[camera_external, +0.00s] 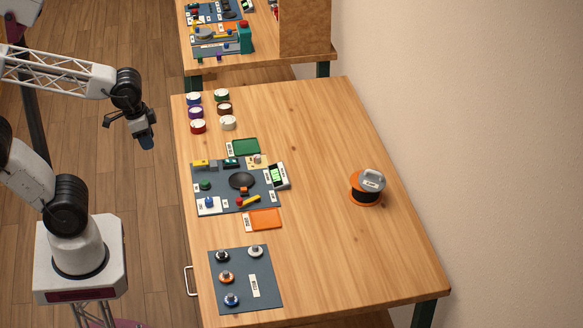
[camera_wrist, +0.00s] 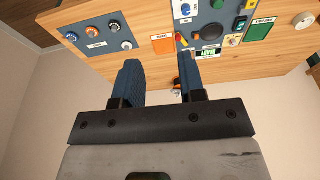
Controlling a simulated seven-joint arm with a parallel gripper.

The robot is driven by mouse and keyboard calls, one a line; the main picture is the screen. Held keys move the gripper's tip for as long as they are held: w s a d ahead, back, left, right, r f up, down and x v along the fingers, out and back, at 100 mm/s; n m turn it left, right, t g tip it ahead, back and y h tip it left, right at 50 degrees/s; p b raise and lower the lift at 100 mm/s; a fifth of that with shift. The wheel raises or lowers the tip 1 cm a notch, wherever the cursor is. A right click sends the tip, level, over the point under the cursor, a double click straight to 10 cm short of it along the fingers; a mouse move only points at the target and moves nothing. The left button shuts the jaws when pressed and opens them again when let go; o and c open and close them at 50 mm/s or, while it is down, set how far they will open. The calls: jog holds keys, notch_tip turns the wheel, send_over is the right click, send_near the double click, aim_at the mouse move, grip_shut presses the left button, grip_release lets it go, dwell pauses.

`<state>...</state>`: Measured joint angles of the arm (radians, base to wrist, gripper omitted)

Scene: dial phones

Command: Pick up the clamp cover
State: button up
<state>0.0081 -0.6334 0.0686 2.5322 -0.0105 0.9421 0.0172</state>
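A grey round cover with a raised handle and a small label (camera_external: 372,180) sits on an orange and black round base (camera_external: 366,196) at the right of the table in the external view. It looks like the clamp cover, but its label is too small to read. My gripper (camera_external: 147,143) hangs in the air off the table's left edge, far from the cover. In the wrist view my gripper (camera_wrist: 160,78) has its two blue fingers apart with nothing held between them.
A grey board (camera_external: 225,207) with several knobs and switches lies left of centre, between a green pad (camera_external: 245,147) and an orange pad (camera_external: 265,219). Several coloured round pots (camera_external: 198,126) stand behind it. A dial board (camera_external: 267,300) lies in front. The wooden table (camera_external: 330,260) is clear around the cover.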

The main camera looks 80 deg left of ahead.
jog(key=c, duration=0.4)
jog(key=shift+o, duration=0.2)
jog(key=shift+w, duration=0.1)
jog(key=w+d+f+n+t, duration=0.25)
jog(key=w+n+t, duration=0.2)
jog(key=w, duration=1.45)
jog(key=w+d+f+n+t, duration=0.1)
jog(key=w+d+n+t, duration=0.3)
jog(key=w, duration=1.5)
jog(key=w+a+f+n+t+y, duration=0.2)
jog(key=w+f+n+t+y, duration=0.2)
jog(key=w+f+n, duration=0.8)
jog(key=w+f+y, duration=0.2)
jog(key=w+f, duration=0.3)
jog(key=w, duration=0.4)
jog(key=shift+f+y, duration=0.3)
jog(key=shift+f, duration=0.1)
